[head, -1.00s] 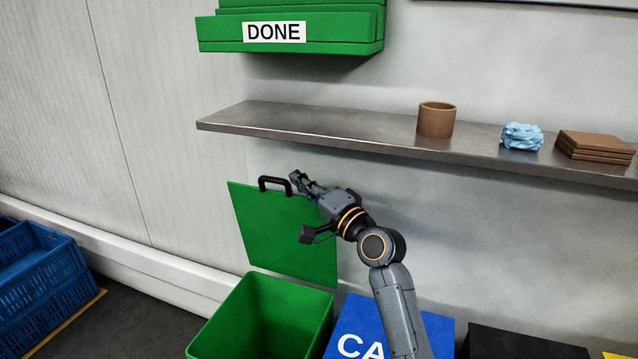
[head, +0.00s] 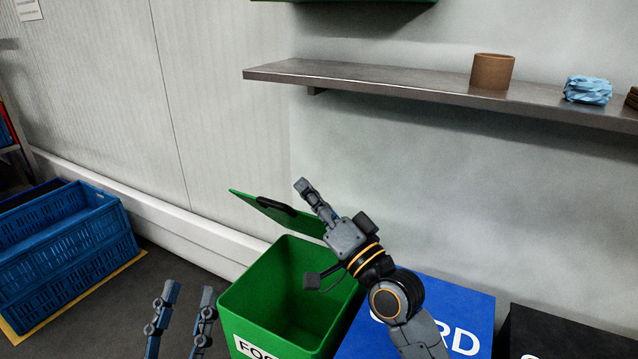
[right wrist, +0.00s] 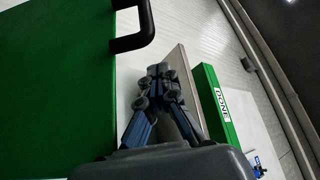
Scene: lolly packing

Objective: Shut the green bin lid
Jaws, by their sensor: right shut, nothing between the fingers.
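The green bin (head: 262,312) stands open, its inside looking empty where it shows. Its green lid (head: 258,205) is partly lowered and tilted above the bin's far side, with a black handle (head: 277,204). My right gripper (head: 303,184) is shut and empty, at the lid's right, far side. In the right wrist view, the lid (right wrist: 60,90) fills the left, and the handle (right wrist: 146,25) lies above and left of the shut fingertips (right wrist: 158,70), apart from them. Whether the gripper or wrist touches the lid is unclear. My left gripper (head: 190,291) is open and empty, left of the bin.
A blue-topped bin (head: 455,300) and a black bin (head: 560,335) stand to the right. Blue crates (head: 70,250) are on the floor at left. A metal shelf (head: 400,92) above holds a brown cup (head: 492,71) and a blue crumpled item (head: 587,90).

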